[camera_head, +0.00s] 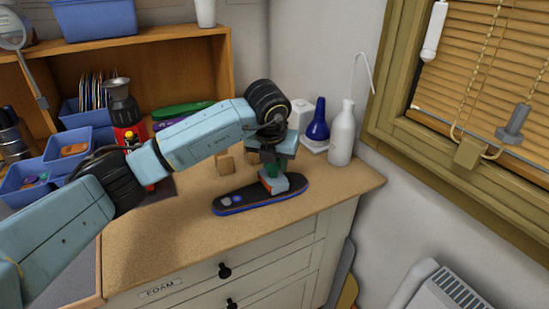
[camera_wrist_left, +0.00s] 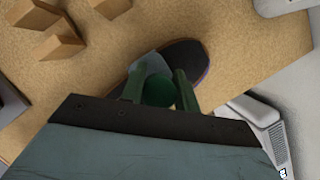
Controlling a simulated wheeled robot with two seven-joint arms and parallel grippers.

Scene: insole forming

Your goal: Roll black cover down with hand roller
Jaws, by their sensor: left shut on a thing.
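The black cover (camera_head: 240,199) lies on an insole with a blue edge, flat on the countertop. In the left wrist view the dark cover (camera_wrist_left: 186,58) shows partly, beyond my fingers. My left gripper (camera_head: 272,164) is above the right half of the insole, pointing down. It is shut on the hand roller (camera_head: 275,184), which has a grey and orange lower part and a green handle. The handle (camera_wrist_left: 159,92) shows round between the fingers in the left wrist view. The roller appears to touch the cover; its underside is hidden. My right gripper is not in view.
Wooden blocks (camera_head: 225,163) stand behind the insole. A white bottle (camera_head: 342,135) and a blue bottle (camera_head: 318,121) stand at the back right. The counter in front is clear.

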